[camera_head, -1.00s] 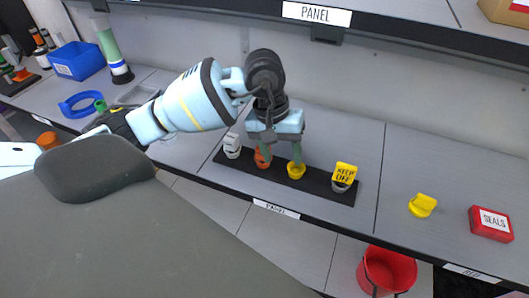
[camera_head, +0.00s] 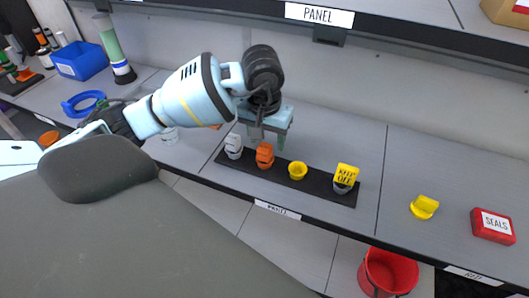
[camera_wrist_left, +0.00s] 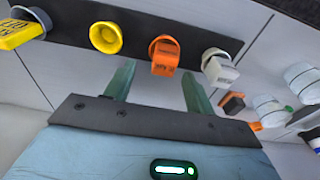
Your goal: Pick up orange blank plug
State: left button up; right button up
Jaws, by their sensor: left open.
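The orange blank plug (camera_head: 265,156) sits on the black strip on the shelf, between a white plug (camera_head: 233,146) and a yellow cup-shaped piece (camera_head: 297,170). My left gripper (camera_head: 266,141) is open and empty, with its fingers pointing down at the wall side of the strip, near the orange plug. In the left wrist view the orange plug (camera_wrist_left: 165,55) shows beyond the fingertips, roughly between them and nearer the right finger. The fingers (camera_wrist_left: 158,74) are apart from it. My right gripper is not in view.
A yellow "KEEP OFF" piece (camera_head: 346,175) stands at the strip's right end. A loose yellow part (camera_head: 424,207) and a red SEALS box (camera_head: 492,225) lie farther right. A red bucket (camera_head: 387,272) is below. The upper PANEL shelf (camera_head: 400,22) overhangs the back.

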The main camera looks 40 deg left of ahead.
aim_at(264, 147)
pick_arm(q)
jog(key=shift+a+f, duration=0.15)
jog(key=shift+f, duration=0.95)
jog(key=shift+a+f, duration=0.15)
jog(key=shift+f, duration=0.9)
jog(key=shift+c, duration=0.4)
jog(key=c, duration=1)
